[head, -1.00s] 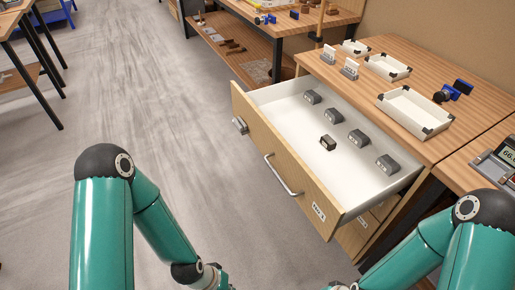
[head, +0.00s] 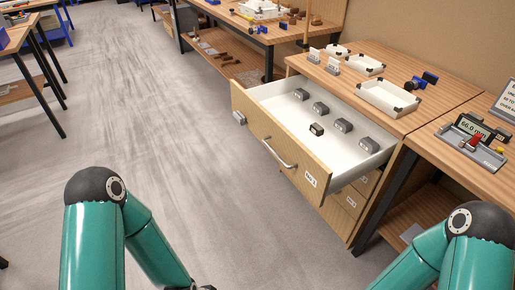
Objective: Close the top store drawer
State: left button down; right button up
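The top store drawer (head: 279,142) is pulled well out of the wooden cabinet (head: 341,219). It has a pale wood front, a white inside, a metal bar handle (head: 279,154) and a small label. Several dark grey blocks (head: 321,108) lie inside it. My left arm comes in at the lower left and my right arm at the lower right, both in front of the drawer and apart from it.
White trays (head: 387,98) and card holders stand on the cabinet top. A bench with a digital gauge (head: 473,139) adjoins at the right. A workbench (head: 268,31) with a lower shelf stands behind. The grey floor (head: 130,110) left of the drawer is clear.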

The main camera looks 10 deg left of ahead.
aim_at(321, 166)
jog(key=z, duration=0.25)
jog(key=k, duration=0.2)
jog(key=z, duration=0.25)
jog(key=i, duration=1.05)
jog(key=u, duration=0.1)
